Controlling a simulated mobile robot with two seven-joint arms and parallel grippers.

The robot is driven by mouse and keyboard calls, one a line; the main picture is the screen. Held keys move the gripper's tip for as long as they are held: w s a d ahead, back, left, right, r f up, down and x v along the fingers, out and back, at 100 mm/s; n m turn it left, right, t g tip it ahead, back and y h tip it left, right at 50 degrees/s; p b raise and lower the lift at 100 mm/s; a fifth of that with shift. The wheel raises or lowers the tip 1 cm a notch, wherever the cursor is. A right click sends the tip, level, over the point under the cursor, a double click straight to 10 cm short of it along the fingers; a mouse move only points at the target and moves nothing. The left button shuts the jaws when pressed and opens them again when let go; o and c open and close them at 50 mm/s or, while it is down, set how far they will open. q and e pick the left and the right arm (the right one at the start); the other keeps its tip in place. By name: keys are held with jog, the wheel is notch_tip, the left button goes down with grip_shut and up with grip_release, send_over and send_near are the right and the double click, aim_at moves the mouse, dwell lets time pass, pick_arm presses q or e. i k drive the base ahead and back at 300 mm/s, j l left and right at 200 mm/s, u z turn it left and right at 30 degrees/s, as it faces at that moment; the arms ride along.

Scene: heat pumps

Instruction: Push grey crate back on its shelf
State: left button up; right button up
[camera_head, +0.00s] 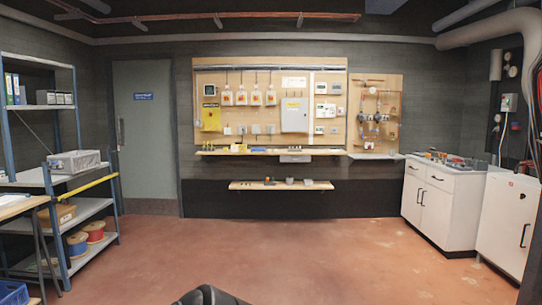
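The grey crate (77,163) sits on the middle shelf (32,178) of the blue-framed shelf unit at the left wall. Its right end is at the shelf's room-side edge and seems to reach a little past it. I cannot tell exactly how far it overhangs. Neither of my grippers can be made out in the head view. Only a dark rounded part, probably my own arm, shows at the bottom edge, far from the crate.
A yellow bar (89,187) slopes along the shelf unit below the crate. Lower shelves hold a cardboard box (58,215) and cable spools (77,243). A table (22,205) and blue bin (14,292) stand at near left. The red floor (240,250) is clear.

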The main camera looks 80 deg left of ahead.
aim_at(94, 157)
jog(key=u, duration=1.5)
jog(key=i+j+u, duration=0.1)
jog(key=j+u, duration=0.3)
jog(key=i+j+u, duration=0.15)
jog(key=j+u, duration=0.25)
jog(key=i+j+u, duration=0.25)
jog(key=j+u, duration=0.15)
jog(key=i+j+u, duration=0.25)
jog(key=u, duration=0.2)
jog(key=i+j+u, duration=0.3)
jog(key=i+u, duration=0.15)
jog(key=i+j+u, duration=0.15)
jog(key=i+u, duration=0.25)
jog(key=i, duration=1.55)
jog(key=i+j+z, duration=0.15)
jog(key=i, duration=0.4)
jog(key=i+j+z, duration=0.2)
jog(key=i, duration=0.35)
jog(key=i+l+u, duration=0.4)
jog(key=i+l, duration=0.4)
